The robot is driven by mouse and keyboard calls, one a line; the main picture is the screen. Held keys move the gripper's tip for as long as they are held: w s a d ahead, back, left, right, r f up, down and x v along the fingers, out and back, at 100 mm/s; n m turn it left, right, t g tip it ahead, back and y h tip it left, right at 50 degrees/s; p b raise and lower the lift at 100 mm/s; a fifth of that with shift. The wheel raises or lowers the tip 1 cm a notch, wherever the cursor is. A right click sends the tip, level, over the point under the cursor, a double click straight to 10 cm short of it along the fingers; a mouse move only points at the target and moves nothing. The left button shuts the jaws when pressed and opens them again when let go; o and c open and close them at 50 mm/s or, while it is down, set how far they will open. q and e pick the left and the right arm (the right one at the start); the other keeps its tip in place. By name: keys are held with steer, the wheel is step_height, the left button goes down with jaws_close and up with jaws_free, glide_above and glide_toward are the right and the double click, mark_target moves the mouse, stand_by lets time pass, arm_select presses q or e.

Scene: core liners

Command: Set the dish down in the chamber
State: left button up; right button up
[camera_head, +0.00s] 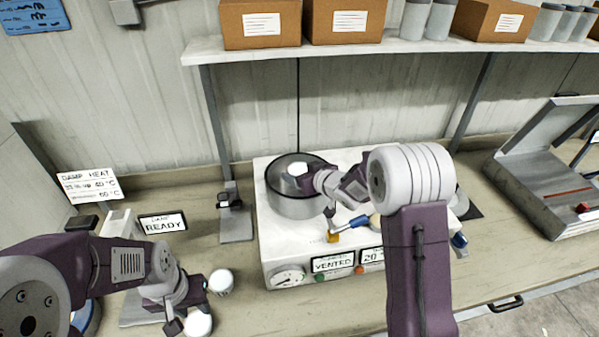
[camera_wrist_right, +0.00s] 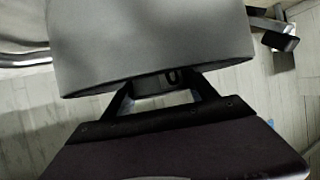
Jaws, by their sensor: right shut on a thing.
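The chamber (camera_head: 292,207) is a round metal vessel set in the white machine (camera_head: 262,230). A small pale dish (camera_head: 298,169) shows at its dark mouth; whether it touches the chamber's floor cannot be told. My right gripper (camera_head: 309,179) reaches over the chamber's right rim, shut on the dish. In the right wrist view a large plain grey body (camera_wrist_right: 150,45), seen very close, fills the top, with my right gripper (camera_wrist_right: 160,85) against its lower edge. My left gripper (camera_head: 190,312) is low at the left, its dark fingers apart beside two white-capped jars.
The jars (camera_head: 221,281) (camera_head: 198,323) stand on the bench. A brass-coloured valve (camera_head: 333,237) and blue-handled part sit on the machine, above a VENTED label (camera_head: 333,263). A READY sign (camera_head: 163,225) is left; a shelf (camera_head: 350,52) with boxes runs above.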

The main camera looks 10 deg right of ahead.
steer(key=shift+w+f, duration=0.2)
steer(key=shift+f, duration=0.2)
steer(key=o, duration=1.5)
steer(key=shift+s, duration=0.1)
steer(key=shift+r, duration=0.1)
steer(key=shift+r+p, duration=0.35)
steer(key=shift+r, duration=0.2)
steer(key=v, duration=1.1)
steer(key=shift+s+d+r, duration=0.15)
steer(key=shift+s, duration=0.3)
